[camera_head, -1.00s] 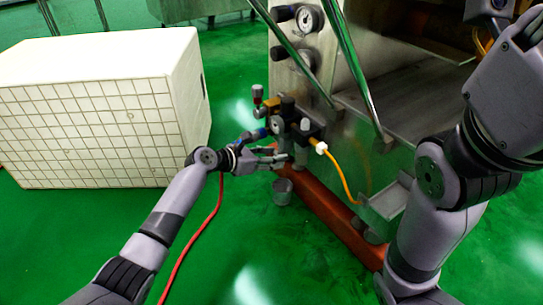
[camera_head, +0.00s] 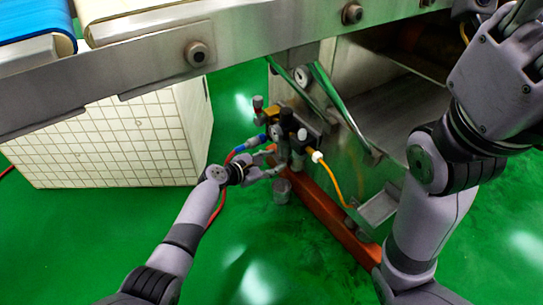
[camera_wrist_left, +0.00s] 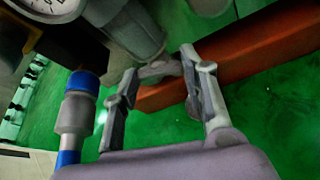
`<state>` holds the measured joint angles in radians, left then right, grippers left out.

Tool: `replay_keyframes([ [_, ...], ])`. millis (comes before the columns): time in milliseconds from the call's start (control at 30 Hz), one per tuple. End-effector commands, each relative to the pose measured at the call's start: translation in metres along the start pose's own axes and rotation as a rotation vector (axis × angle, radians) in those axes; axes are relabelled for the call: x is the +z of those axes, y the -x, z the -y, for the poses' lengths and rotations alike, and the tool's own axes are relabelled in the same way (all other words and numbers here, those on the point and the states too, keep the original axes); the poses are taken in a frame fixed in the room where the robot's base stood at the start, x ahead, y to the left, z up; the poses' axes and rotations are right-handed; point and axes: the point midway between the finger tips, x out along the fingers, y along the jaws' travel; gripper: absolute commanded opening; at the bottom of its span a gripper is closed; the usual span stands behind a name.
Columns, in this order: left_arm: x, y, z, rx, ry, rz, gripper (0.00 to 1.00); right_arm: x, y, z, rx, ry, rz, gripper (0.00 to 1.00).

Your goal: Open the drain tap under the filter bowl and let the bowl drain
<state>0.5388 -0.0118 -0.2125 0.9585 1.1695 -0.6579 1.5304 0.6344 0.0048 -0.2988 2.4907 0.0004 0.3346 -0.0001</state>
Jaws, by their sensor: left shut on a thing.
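The filter unit with its gauge (camera_head: 276,131) is on the machine's lower corner. The grey filter bowl (camera_head: 298,160) hangs under it and shows large in the left wrist view (camera_wrist_left: 135,35). My left gripper (camera_head: 277,164) is low beside the bowl, reaching in from the left. In the left wrist view its fingers (camera_wrist_left: 160,72) are shut on a small grey drain tap (camera_wrist_left: 158,69) at the bowl's lower end. Whether the tap is turned, or any liquid runs, cannot be told. A small grey cup (camera_head: 282,191) stands on the floor below.
A blue fitting (camera_wrist_left: 75,120) with a hose is close beside my left fingers. A yellow hose (camera_head: 335,180) and an orange base rail (camera_head: 330,215) are to the right. A conveyor beam (camera_head: 130,60) crosses above. Green floor (camera_head: 270,260) in front is clear.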

Motion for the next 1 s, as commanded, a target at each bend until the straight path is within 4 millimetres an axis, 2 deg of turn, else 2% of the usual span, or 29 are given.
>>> replay_keyframes([
  [400, -0.0009, -0.0009, 0.0043, 0.078, -0.197, 0.001, 0.12, -0.0013, 0.0003, 0.0006, -0.002, 0.0, -0.003, 0.4],
  [967, -0.0008, -0.0007, 0.0043, 0.091, -0.229, 0.0, 0.12, -0.0033, -0.001, 0.001, -0.003, -0.001, -0.009, 0.4],
  [1000, -0.0008, -0.0007, 0.0043, 0.091, -0.229, 0.0, 0.4, -0.0034, -0.001, 0.001, -0.003, -0.001, -0.009, 0.4],
])
